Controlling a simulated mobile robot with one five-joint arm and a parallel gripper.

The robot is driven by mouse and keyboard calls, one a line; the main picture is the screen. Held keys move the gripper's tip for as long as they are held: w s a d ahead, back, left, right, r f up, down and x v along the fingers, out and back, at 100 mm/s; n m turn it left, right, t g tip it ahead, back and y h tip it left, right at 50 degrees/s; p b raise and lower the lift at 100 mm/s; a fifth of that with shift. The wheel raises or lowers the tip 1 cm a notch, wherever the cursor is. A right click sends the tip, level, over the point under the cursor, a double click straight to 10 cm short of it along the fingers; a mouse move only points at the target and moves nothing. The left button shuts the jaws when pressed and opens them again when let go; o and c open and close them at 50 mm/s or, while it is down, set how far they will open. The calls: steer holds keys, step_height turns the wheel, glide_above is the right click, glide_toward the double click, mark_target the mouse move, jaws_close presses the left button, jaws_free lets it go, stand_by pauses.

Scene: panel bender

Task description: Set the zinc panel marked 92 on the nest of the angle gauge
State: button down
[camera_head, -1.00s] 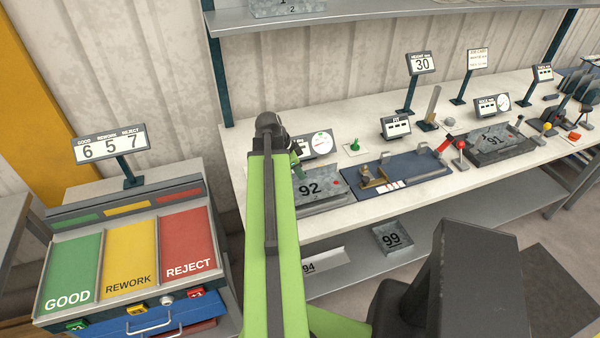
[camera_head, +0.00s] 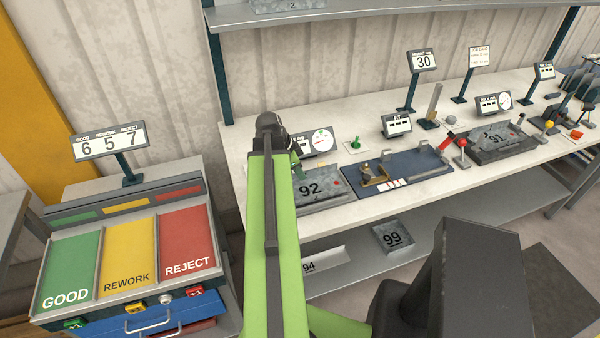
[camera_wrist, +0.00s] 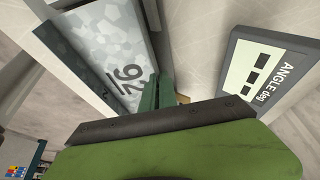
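The zinc panel marked 92 (camera_head: 325,184) is a mottled grey sheet lying about flat at the left end of the bench, over a grey fixture in front of the angle gauge's dial display (camera_head: 319,141). In the wrist view the panel (camera_wrist: 105,38) reaches to my fingers, and the gauge's "ANGLE deg" display (camera_wrist: 270,72) is to the right. My gripper (camera_head: 299,172) is at the panel's back left side, partly hidden by my green arm. Its green fingertips (camera_wrist: 156,94) are close together at the panel's edge. I cannot tell whether they grip it, nor how fully the panel sits on the nest.
A blue fit fixture (camera_head: 415,172) stands just right of the panel, then panel 91 (camera_head: 497,137) on another gauge. A green knob (camera_head: 355,144) is behind. Panels 99 (camera_head: 393,238) and 94 (camera_head: 325,262) lie on the lower shelf. A GOOD/REWORK/REJECT sorting stand (camera_head: 128,259) is left.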

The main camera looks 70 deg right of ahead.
steer(key=shift+f+b, duration=0.7)
steer(key=shift+f, duration=0.05)
steer(key=c, duration=1.6)
jaws_free()
steer(key=p+v, duration=1.6)
steer(key=v, duration=0.1)
steer(key=shift+w+a+r, duration=0.1)
steer(key=shift+w+r, duration=0.05)
steer(key=shift+r, duration=0.05)
